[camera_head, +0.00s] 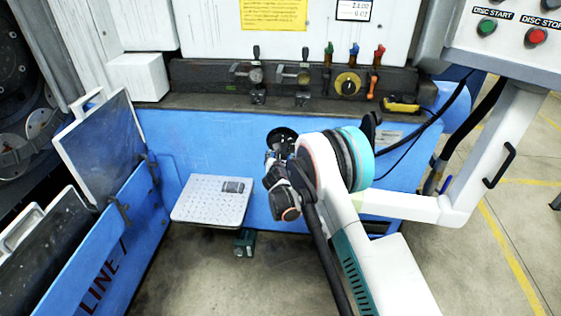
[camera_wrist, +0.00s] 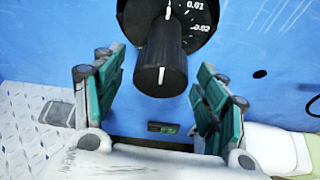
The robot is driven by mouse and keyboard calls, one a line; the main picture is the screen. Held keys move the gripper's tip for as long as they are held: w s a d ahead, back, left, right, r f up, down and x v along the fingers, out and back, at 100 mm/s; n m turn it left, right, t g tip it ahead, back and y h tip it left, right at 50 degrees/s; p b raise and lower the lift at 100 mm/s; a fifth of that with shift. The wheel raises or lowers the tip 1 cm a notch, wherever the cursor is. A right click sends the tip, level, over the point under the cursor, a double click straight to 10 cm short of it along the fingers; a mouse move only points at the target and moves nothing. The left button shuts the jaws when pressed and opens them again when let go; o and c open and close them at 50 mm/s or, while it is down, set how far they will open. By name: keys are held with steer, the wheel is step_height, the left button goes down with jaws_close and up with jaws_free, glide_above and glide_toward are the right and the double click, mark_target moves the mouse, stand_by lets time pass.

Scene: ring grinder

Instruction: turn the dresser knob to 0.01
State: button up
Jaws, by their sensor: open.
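The dresser knob is a black cylinder (camera_wrist: 161,62) sticking out from a round black dial plate (camera_wrist: 203,40) on the blue machine wall. A white line shows on the knob's end face, roughly upright in the wrist view. The labels 0.01 and 0.02 show on the dial to the right; the dial's top is cut off. My gripper (camera_wrist: 160,88) is open, with one green-padded finger on each side of the knob and visible gaps to it. In the head view my gripper (camera_head: 281,185) is in front of the blue wall, largely hiding the knob; the dial's dark rim (camera_head: 283,134) shows above it.
A white patterned step plate (camera_head: 208,203) sits low to the left. A ledge (camera_head: 190,100) with levers and coloured knobs runs above the dial. A white control panel (camera_head: 510,40) and its support arm (camera_head: 488,165) stand at the right. Blue panels (camera_head: 118,250) stand at the left.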

steer(key=shift+x, duration=0.9)
steer(key=c, duration=1.1)
steer(key=shift+o, duration=0.2)
steer(key=m+y, duration=0.1)
steer(key=m, duration=0.1)
steer(key=shift+m+y, duration=0.3)
steer(key=shift+y, duration=0.1)
steer(key=shift+m+t+y, duration=0.4)
steer(key=shift+m+y, duration=0.5)
steer(key=shift+m, duration=0.5)
